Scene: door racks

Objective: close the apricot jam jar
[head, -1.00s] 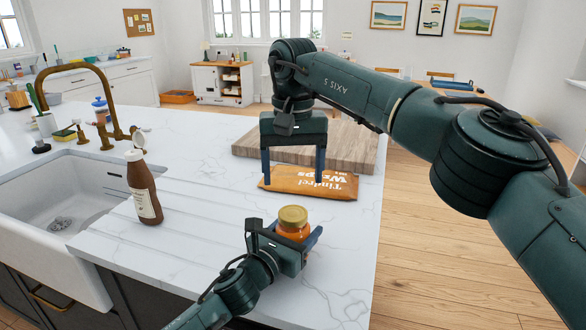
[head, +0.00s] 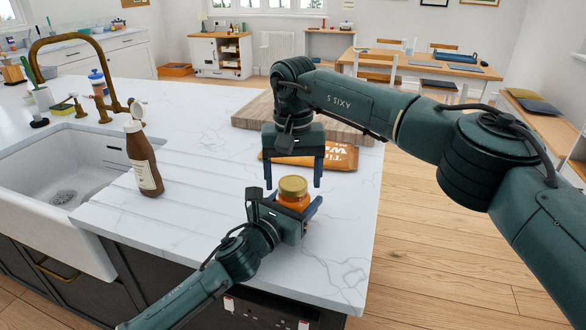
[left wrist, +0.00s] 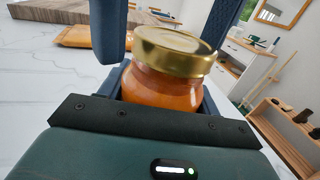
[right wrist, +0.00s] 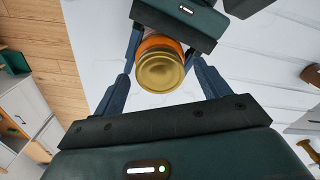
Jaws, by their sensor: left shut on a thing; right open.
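The apricot jam jar (head: 293,203) is a small glass jar of orange jam, upright above the white counter. Its gold lid (left wrist: 175,50) sits on top; I cannot tell how tight it is. My left gripper (head: 289,212) is shut around the jar's body from the near side. My right gripper (head: 293,181) points down above the jar, open, with its blue fingertips on either side of the lid. In the right wrist view the lid (right wrist: 160,72) lies between the spread fingers, with gaps showing.
An orange pouch (head: 335,158) lies behind the grippers, in front of a wooden board (head: 250,115). A brown sauce bottle (head: 143,160) stands at left beside the sink (head: 60,175). The counter front right of the jar is clear.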

